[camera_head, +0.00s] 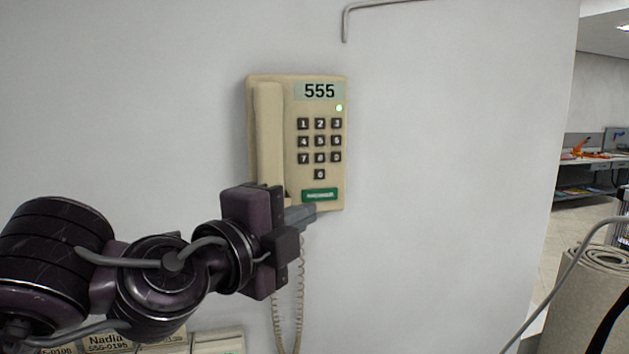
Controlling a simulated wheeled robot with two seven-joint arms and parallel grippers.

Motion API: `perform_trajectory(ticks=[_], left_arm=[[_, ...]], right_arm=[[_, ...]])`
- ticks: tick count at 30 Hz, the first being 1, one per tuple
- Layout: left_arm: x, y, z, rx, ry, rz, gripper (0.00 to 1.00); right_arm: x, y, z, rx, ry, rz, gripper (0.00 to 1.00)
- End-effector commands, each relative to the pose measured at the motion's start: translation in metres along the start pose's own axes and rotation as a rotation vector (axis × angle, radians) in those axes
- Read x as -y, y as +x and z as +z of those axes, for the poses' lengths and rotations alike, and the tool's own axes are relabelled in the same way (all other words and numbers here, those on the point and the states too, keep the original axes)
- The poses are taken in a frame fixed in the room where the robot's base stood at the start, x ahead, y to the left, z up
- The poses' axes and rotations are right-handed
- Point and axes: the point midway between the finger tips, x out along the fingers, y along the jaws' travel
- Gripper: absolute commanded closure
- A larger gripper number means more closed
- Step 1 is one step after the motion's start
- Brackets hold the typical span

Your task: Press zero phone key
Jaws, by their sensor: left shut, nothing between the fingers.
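A beige wall phone (297,92) hangs on the white wall, with its handset (268,140) on the cradle at its left side. Its display (319,91) reads 555 and a small green light glows below it. The dark number keys stand in rows, with the zero key (319,174) alone at the bottom. A green button (319,195) sits below the zero key. My left gripper (308,213) is shut and empty at the phone's lower edge, just below the green button. Whether it touches the phone is not clear. My right gripper is not in view.
A coiled cord (299,300) hangs below the phone behind my left gripper. Labelled beige boxes, one marked Nadia (106,342), stand at the bottom left. The wall right of the phone is bare. A rolled beige item (590,300) stands at the lower right.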

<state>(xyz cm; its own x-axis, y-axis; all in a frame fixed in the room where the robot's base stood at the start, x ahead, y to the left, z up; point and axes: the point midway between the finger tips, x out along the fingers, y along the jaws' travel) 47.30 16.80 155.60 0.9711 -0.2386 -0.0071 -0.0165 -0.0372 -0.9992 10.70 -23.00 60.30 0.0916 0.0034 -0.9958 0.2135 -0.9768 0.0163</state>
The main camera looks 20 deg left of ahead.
Motion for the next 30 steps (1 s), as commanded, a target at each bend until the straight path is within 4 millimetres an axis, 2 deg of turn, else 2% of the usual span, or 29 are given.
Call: perform_trajectory(ticks=[1,6,19,26,30], left_arm=[[0.007,-0.004,0.005,0.016,0.016,-0.007,1.0],[0.016,-0.012,0.016,0.047,0.038,-0.008,1.0],[0.016,-0.011,0.016,0.048,0.039,-0.007,1.0],[0.015,0.009,0.016,0.044,0.033,-0.006,1.0],[0.014,0.034,0.018,0.044,0.03,-0.003,1.0]], right_arm=[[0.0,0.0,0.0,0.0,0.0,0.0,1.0],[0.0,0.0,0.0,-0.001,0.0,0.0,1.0],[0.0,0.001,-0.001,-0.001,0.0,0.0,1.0],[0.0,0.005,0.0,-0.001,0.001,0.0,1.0],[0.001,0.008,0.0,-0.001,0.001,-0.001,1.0]])
